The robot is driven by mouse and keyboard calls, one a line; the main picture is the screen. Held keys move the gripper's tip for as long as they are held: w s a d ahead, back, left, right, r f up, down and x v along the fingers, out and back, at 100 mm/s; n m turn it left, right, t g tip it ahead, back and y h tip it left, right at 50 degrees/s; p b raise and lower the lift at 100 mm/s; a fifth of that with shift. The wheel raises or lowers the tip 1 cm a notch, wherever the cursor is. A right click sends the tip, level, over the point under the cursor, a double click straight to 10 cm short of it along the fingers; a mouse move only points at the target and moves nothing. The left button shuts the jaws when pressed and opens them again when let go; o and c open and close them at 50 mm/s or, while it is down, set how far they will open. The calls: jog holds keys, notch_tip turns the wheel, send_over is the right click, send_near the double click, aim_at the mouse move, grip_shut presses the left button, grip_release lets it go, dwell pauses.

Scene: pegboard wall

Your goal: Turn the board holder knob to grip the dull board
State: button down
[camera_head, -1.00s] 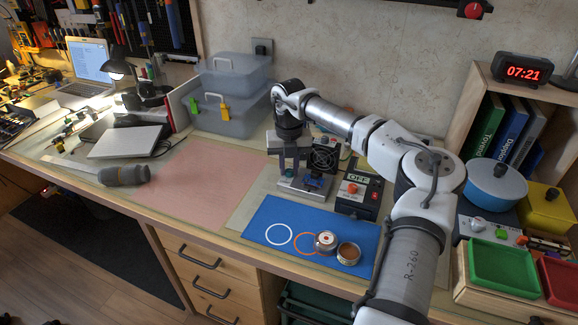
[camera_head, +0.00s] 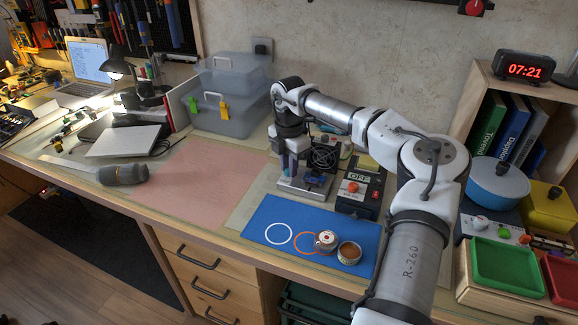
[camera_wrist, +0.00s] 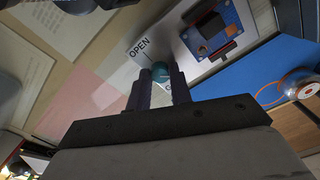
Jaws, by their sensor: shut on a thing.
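In the wrist view, my gripper (camera_wrist: 159,82) has its two dark fingers closed on either side of a round teal knob (camera_wrist: 160,71). The knob sits on the light plate of the board holder (camera_wrist: 177,57), between a printed "OPEN" and a second label mostly hidden by a finger. A small blue board (camera_wrist: 229,20) with a black block on it lies beside the knob. In the head view, my gripper (camera_head: 290,168) points down over the left part of the holder (camera_head: 302,190). The blue board (camera_head: 316,179) shows just right of the fingers; the knob is hidden there.
A black fan unit (camera_head: 323,158) and a black box marked "OFF" (camera_head: 357,190) stand close on the right. A blue mat (camera_head: 275,217) with a solder spool (camera_head: 326,240) and a round tin (camera_head: 349,253) lies in front. The pink mat (camera_head: 205,180) on the left is clear.

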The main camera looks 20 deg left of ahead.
jog(key=m+b, duration=0.1)
jog(key=m, duration=0.3)
jog(key=shift+m+b, duration=0.3)
jog(key=shift+m, duration=1.8)
jog(key=c, duration=1.3)
grip_release()
jog(key=shift+o, duration=0.2)
notch_tip(320, 180, up, 14)
jog(key=shift+f, duration=0.1)
